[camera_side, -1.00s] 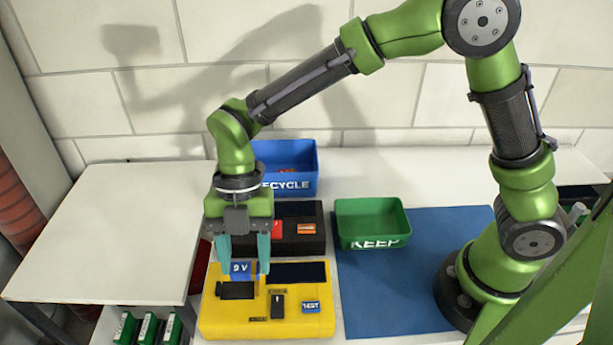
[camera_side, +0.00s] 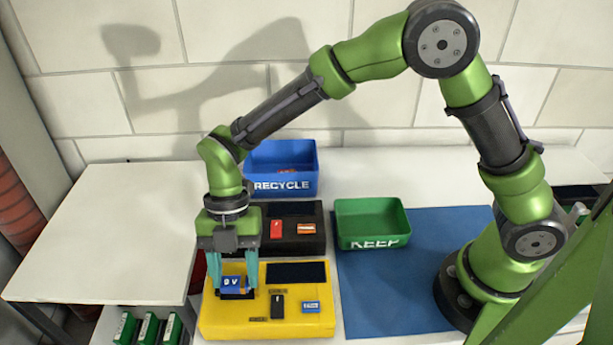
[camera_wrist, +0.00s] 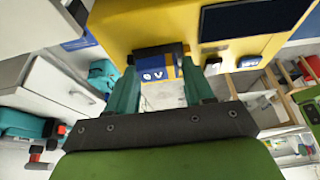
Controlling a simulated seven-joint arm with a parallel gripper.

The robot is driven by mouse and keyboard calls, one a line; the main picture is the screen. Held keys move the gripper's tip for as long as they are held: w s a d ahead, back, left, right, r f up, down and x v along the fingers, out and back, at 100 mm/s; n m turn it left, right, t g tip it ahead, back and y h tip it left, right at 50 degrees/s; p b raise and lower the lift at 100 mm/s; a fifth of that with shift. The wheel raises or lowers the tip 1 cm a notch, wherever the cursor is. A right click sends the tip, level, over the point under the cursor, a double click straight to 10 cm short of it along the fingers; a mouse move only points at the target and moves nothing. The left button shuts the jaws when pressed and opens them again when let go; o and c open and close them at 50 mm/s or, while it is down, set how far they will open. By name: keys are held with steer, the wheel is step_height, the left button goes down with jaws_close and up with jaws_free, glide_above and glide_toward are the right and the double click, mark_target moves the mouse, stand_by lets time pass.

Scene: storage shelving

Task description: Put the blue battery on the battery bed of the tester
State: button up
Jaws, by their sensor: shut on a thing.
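The blue battery (camera_side: 232,283), marked 9 V, is between the fingers of my gripper (camera_side: 233,287), which is shut on it. The battery is at the dark battery bed (camera_side: 238,295) on the left of the yellow tester (camera_side: 285,324). I cannot tell whether it rests on the bed or hangs just above it. In the wrist view the battery (camera_wrist: 154,73) shows between the teal fingers (camera_wrist: 160,90), against the dark bed and the yellow tester (camera_wrist: 120,25). Most of the bed is hidden by the battery.
The tester also carries a dark screen, a black switch and a blue TEST button (camera_side: 311,306). A blue RECYCLE bin (camera_side: 283,185) and green KEEP bin (camera_side: 372,243) stand farther back.

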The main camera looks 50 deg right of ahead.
steer(key=shift+f, duration=0.5)
steer(key=o, duration=1.1)
steer(key=shift+s, duration=0.1)
steer(key=v, duration=1.3)
steer(key=shift+r, duration=0.2)
steer(key=s+d+r+m+t, duration=0.2)
steer(key=d+r+m+t, duration=0.15)
steer(key=d+m, duration=0.4)
steer(key=s+d+r+m+t, duration=0.2)
steer(key=s+d+r+m, duration=0.15)
steer(key=d+m, duration=0.35)
steer(key=shift+s+d+f+m+t+h, duration=0.2)
steer(key=shift+s+d+m+t, duration=0.85)
steer(key=shift+m, duration=1.75)
steer(key=shift+s+d+f+m+t+h, duration=0.2)
steer(key=shift+s+d+m+t, duration=0.4)
steer(key=shift+s+d+m, duration=1.55)
steer(key=shift+s+d+f+m+t+h, duration=0.15)
steer(key=shift+d+m+t, duration=0.8)
steer(key=shift+m, duration=2.45)
steer(key=shift+r, duration=0.1)
